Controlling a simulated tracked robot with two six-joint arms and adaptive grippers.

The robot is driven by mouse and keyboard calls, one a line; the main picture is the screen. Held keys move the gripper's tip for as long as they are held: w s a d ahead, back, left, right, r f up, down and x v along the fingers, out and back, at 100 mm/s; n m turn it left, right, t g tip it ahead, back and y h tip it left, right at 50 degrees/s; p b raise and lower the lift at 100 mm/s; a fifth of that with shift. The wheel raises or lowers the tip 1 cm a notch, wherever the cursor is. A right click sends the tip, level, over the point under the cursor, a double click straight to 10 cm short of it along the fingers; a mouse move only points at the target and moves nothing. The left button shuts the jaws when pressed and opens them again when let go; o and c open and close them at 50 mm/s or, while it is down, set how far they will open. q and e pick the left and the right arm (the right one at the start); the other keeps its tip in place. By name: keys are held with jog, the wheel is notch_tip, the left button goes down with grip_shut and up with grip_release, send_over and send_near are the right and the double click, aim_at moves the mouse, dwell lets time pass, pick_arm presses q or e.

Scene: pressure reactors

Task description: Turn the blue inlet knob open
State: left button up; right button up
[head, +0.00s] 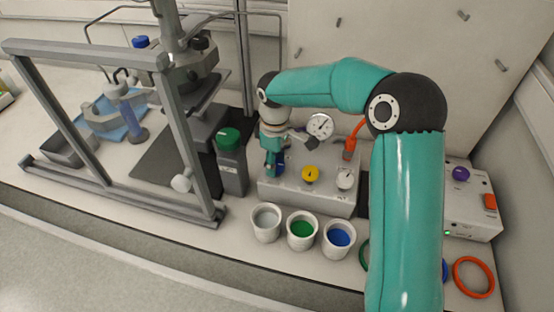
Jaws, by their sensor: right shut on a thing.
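The blue inlet knob (281,158) is on the left part of the grey reactor control box (308,198). Only a small blue part of it shows, as my right gripper covers the rest. My right gripper (273,167) reaches down over the box from my teal right arm and is shut on the blue knob. How far the knob is turned cannot be told. A yellow knob (311,174) and a white knob (345,179) are on the same box, right of the blue one. My left gripper is not in view.
A pressure gauge (320,126) stands behind the knobs, with an orange-handled part (351,145) beside it. A green-capped dark bottle (231,163) stands close left of the box. White cups (266,223) stand in front. A grey metal frame (184,150) is further left.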

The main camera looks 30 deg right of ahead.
jog(key=o, duration=1.1)
jog(key=shift+s+d, duration=0.15)
jog(key=shift+o, duration=0.2)
jog(key=shift+r, duration=0.2)
notch_tip(320, 180, up, 12)
jog(key=shift+f, duration=0.25)
